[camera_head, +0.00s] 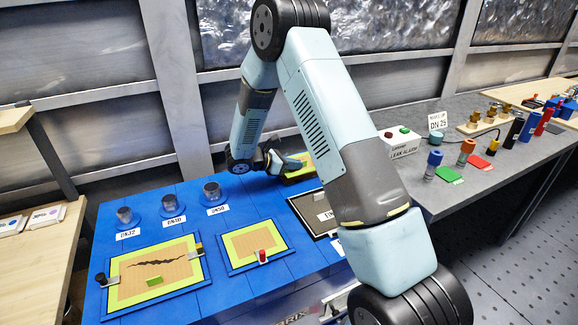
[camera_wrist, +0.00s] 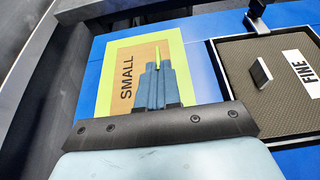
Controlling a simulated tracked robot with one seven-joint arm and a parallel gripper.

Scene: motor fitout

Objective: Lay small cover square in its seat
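The small cover (camera_wrist: 126,83) is a tan board with a yellow-green border and the word SMALL, seen in the wrist view. A thin yellow-green tab stands up from it. My gripper (camera_wrist: 158,66) has its fingers close together with the tab between their tips. In the head view my gripper (camera_head: 277,163) is at the back of the blue bench (camera_head: 222,283), and the cover (camera_head: 303,165) shows partly beside it. A framed tan panel with a dark crack (camera_head: 172,268) lies front left. A smaller framed tan panel (camera_head: 250,243) lies right of it, with a red piece at its front edge.
A dark mesh panel marked FINE (camera_wrist: 245,105), with an upright handle, lies right of the cover. Several grey cups (camera_head: 173,208) stand at the bench's back left. My arm hides part of the bench's right side. A grey table (camera_head: 470,200) adjoins on the right.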

